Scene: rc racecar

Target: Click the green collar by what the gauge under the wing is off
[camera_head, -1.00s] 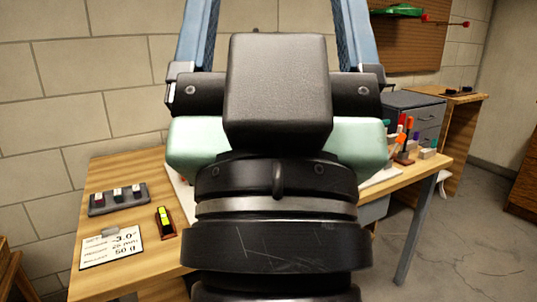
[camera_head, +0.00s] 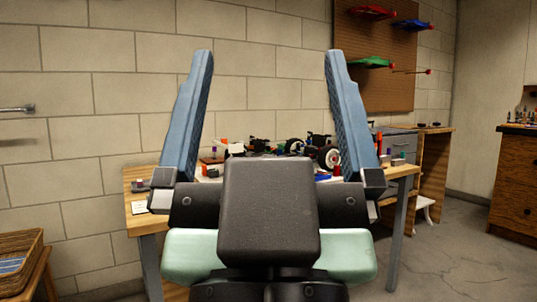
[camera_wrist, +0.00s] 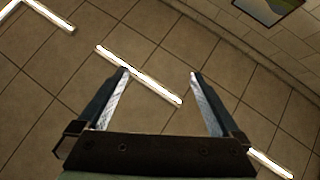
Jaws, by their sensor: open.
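My gripper (camera_head: 268,115) is open and empty, with its two blue-grey fingers raised upright in the head view. In the wrist view my gripper (camera_wrist: 158,75) points up at the tiled ceiling with nothing between the fingers. A dark RC car with black and white wheels (camera_head: 329,158) stands on the wooden workbench (camera_head: 140,222) beyond the gripper, partly hidden by it. The green collar, the wing and the gauge cannot be made out from here.
A white card (camera_head: 139,207) lies at the bench's left end. Coloured body shells (camera_head: 369,62) hang on a brown pegboard. A wicker basket (camera_head: 20,262) stands at lower left and a wooden cabinet (camera_head: 520,180) at the right.

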